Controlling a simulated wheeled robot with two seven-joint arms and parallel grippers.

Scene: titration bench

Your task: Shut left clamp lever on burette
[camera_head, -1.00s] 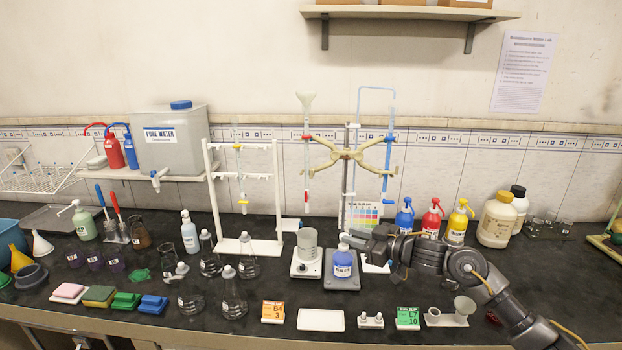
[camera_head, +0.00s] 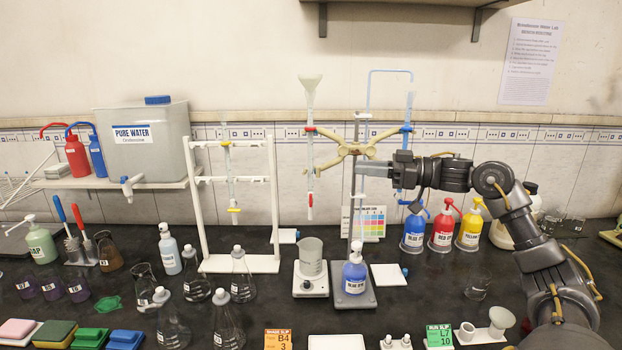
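The tan double clamp (camera_head: 355,149) sits on an upright metal rod at the back middle. Its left arm reaches the left burette (camera_head: 310,185), which has a white funnel on top and a red tip. A red mark shows where the clamp meets this burette; the lever's position is too small to tell. The right burette (camera_head: 408,112) has blue fittings and is partly hidden by my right arm. My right gripper (camera_head: 364,169) points left, just right of the rod and below the clamp's centre in the picture. Its finger opening is unclear. My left gripper is out of view.
A blue bottle (camera_head: 354,278) stands on the grey stand base, beside a stirrer (camera_head: 311,286) carrying a beaker. A white rack (camera_head: 272,200) stands to the left. Blue, red and yellow bottles (camera_head: 441,232) stand below my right forearm. Flasks crowd the left front.

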